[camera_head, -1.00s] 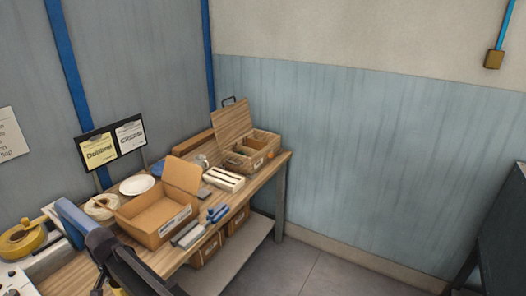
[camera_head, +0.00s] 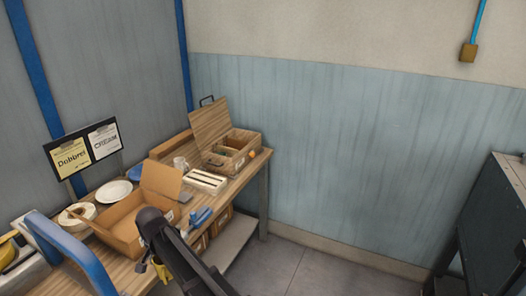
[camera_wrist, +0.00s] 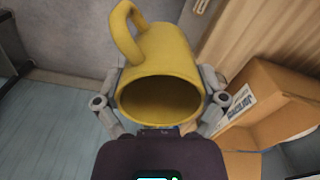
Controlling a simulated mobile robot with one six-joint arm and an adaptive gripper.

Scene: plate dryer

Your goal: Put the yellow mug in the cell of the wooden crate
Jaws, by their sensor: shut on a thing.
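The yellow mug (camera_wrist: 168,62) fills the middle of the wrist view, its open mouth toward the camera and its handle at the upper left. My gripper (camera_wrist: 160,90) is shut on it, one finger on each side of the body. In the head view only a small yellow part of the mug (camera_head: 162,271) shows beside my dark arm. The wooden crate (camera_head: 237,147) stands at the far end of the bench with its lid raised. Its inside is divided; a small dark green thing shows in it, and the cells are hard to make out.
An open cardboard box (camera_head: 120,236) stands on the bench (camera_head: 142,275) near my arm. A white slotted rack (camera_head: 206,181), a clear glass (camera_head: 180,163), a blue tool (camera_head: 200,216) and a white plate (camera_head: 114,191) are also there. A dark cabinet (camera_head: 490,215) stands at the right; floor between is clear.

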